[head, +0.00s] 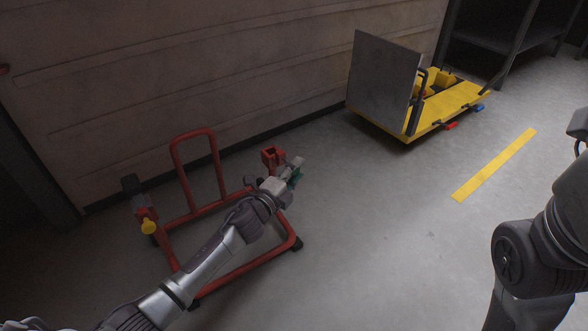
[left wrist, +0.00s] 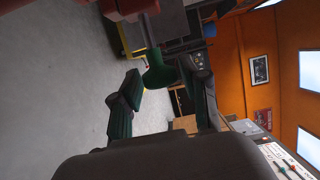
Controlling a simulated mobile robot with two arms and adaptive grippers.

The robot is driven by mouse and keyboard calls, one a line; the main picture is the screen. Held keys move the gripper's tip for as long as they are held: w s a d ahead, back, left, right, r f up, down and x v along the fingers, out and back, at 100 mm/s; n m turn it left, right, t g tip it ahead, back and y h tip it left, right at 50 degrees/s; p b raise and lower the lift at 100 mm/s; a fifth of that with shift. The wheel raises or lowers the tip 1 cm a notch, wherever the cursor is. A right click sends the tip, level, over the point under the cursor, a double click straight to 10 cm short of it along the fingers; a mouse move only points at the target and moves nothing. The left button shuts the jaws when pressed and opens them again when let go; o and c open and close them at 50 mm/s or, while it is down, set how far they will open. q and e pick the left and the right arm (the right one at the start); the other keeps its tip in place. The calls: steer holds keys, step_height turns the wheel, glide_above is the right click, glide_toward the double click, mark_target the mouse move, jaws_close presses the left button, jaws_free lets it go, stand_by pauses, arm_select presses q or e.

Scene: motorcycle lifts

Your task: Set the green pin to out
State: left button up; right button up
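The green pin (head: 295,178) is at the right side of a red tubular stand (head: 262,266), close to the red bracket (head: 273,157). My left gripper (head: 283,182) is right at it and hides part of it in the head view. In the left wrist view the pin's round green knob (left wrist: 160,68) shows near the fingertips, between the two spread fingers of my left gripper (left wrist: 163,80). The knob is closer to the right-hand finger, and I cannot tell whether it touches. A grey block (left wrist: 170,20) is behind the knob.
A yellow knob (head: 149,227) is at the stand's left end. A yellow lift (head: 455,105) with an upright grey plate (head: 383,82) and red and blue pedals stands at the back. Clear floor with a yellow stripe (head: 495,165) is to the right.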

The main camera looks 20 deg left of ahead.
arm_select(q)
steer(key=shift+o, duration=0.5)
steer(key=v, duration=1.2)
steer(key=shift+r, duration=0.1)
